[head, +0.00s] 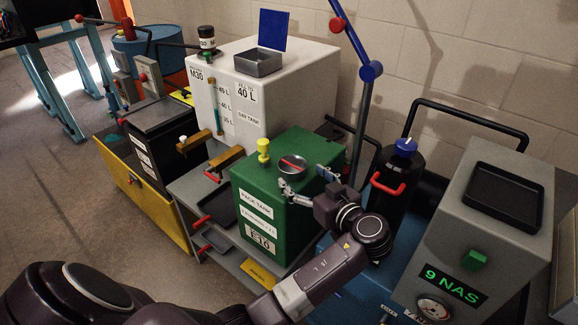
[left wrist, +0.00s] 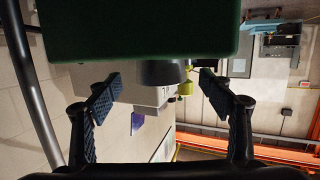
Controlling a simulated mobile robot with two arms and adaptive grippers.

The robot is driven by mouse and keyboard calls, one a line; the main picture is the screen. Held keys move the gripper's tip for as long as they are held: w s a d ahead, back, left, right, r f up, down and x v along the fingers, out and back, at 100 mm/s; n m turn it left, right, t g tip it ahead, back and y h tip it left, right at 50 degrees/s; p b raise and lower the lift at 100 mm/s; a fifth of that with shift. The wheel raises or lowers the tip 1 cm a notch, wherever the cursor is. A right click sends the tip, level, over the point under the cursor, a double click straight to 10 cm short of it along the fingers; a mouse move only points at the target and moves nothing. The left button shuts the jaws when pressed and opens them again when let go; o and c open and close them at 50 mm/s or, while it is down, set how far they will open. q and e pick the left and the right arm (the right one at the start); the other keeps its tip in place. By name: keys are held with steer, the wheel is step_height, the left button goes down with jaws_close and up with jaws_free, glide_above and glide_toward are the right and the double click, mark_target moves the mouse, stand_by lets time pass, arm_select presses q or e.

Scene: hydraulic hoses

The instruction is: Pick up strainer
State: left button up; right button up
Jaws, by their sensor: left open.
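The strainer (head: 291,165) is a small round grey piece with a red bar across its top. It sits on top of the green pack tank (head: 262,212). My left gripper (head: 303,178) is open at the near right side of the strainer, with its fingers spread and nothing held. In the left wrist view the green tank (left wrist: 140,28) fills the top, and a grey cylinder (left wrist: 162,73), which looks like the strainer, stands out from it between the open fingers (left wrist: 161,90). I cannot tell whether the fingers touch it. My right gripper is not in view.
A yellow cap (head: 263,149) stands on the green tank left of the strainer. The white day tank (head: 245,105) rises behind, with an open grey box (head: 258,64) on top.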

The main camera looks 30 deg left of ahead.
mark_target(292, 168)
arm_select(q)
steer(key=shift+w+a+r, duration=0.1)
steer(key=shift+w+a, duration=0.1)
steer(key=shift+a, duration=0.15)
steer(key=p+x, duration=0.2)
steer(key=x, duration=0.2)
steer(key=shift+a+r, duration=0.1)
steer(key=shift+a, duration=0.15)
steer(key=shift+w+a+f, duration=0.2)
steer(key=shift+a+f, duration=0.05)
steer(key=shift+a, duration=0.1)
steer(key=shift+d, duration=0.1)
steer(key=c, duration=1.3)
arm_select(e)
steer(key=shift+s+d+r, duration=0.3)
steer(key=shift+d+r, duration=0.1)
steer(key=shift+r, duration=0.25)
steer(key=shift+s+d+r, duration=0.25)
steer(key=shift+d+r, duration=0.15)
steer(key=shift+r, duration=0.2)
